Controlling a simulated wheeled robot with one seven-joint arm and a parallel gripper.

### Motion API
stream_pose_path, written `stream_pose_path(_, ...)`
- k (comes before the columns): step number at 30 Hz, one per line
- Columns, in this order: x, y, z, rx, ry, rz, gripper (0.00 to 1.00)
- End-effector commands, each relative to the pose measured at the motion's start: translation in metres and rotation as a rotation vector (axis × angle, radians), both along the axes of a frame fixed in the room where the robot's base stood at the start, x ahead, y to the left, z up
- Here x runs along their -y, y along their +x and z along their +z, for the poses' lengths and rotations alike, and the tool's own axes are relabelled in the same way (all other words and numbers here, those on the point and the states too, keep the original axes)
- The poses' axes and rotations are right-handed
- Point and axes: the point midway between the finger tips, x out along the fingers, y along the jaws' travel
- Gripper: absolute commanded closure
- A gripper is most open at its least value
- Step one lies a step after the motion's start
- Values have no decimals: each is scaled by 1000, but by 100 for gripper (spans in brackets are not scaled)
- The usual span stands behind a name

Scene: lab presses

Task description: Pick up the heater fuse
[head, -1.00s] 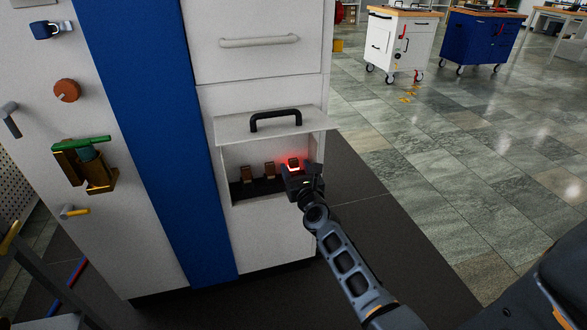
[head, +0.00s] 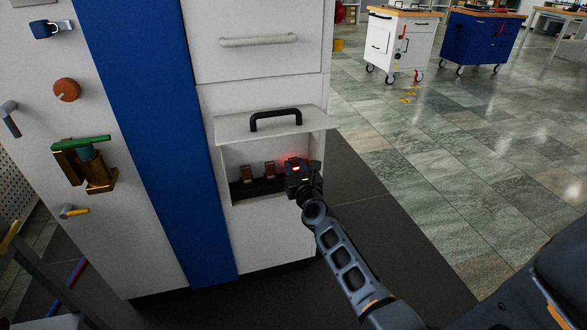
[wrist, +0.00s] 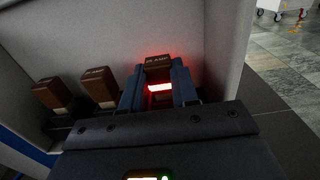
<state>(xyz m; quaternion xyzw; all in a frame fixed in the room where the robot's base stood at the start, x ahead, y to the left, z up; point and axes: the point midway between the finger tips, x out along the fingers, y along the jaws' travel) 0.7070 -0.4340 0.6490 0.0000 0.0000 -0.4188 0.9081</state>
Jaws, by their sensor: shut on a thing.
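The heater fuse (wrist: 158,62) is a brown block with a pale marking on its top. It sits between the two fingers of my gripper (wrist: 159,90) in the wrist view, at the right end of the row, and a red glow shows below its top. My gripper (head: 296,166) is shut on it at the right side of the open compartment in the head view. There the gripper hides most of this fuse. Whether its base still touches the holder is hidden.
Two more brown fuses (head: 246,173) (head: 270,170) stand upright in the dark holder (head: 242,189) to the left. The raised flap (head: 235,127) with a black handle (head: 276,120) is just above my gripper. Compartment walls close in on the right. Open floor (head: 450,170) lies right of the cabinet.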

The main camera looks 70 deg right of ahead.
Motion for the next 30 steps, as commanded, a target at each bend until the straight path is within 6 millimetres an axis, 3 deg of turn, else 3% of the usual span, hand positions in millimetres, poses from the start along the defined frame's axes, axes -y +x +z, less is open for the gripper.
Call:
stream_pose_path(11,0,0,4,0,0,0,100)
stream_pose_path(23,0,0,43,1,-1,0,100)
stream_pose_path(25,-13,-11,34,-3,2,2,100)
stream_pose_path(30,-44,-37,34,-3,1,1,100)
